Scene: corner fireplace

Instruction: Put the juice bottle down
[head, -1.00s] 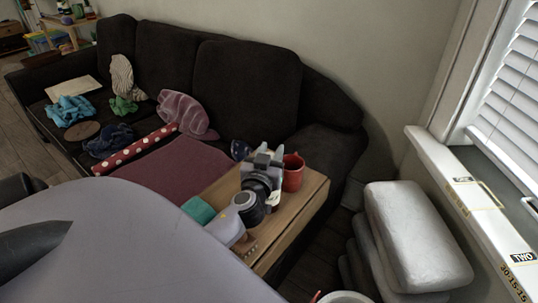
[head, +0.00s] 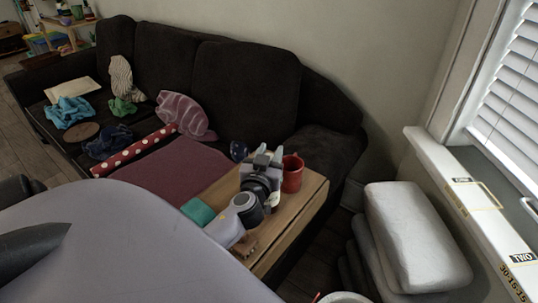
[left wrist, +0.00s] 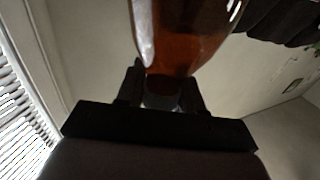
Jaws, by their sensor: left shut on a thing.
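The juice bottle (left wrist: 190,35), amber-brown and glossy, fills the top middle of the left wrist view. Its top end is out of that frame. My left gripper (left wrist: 162,82) is shut on it, with the dark fingers on either side of its narrow part. In the head view my left gripper (head: 264,158) is over the far end of a wooden surface (head: 306,206), just left of a red mug (head: 292,174). I cannot make out the bottle there, nor tell whether it touches the wood. My right gripper is not in view.
A dark sofa (head: 245,85) stands behind, with cloths, cushions and a red dotted roll (head: 134,150) on it. A small dark blue item (head: 238,150) is left of my gripper. Grey stacked cushions (head: 415,235) stand at right, below the window sill (head: 455,195).

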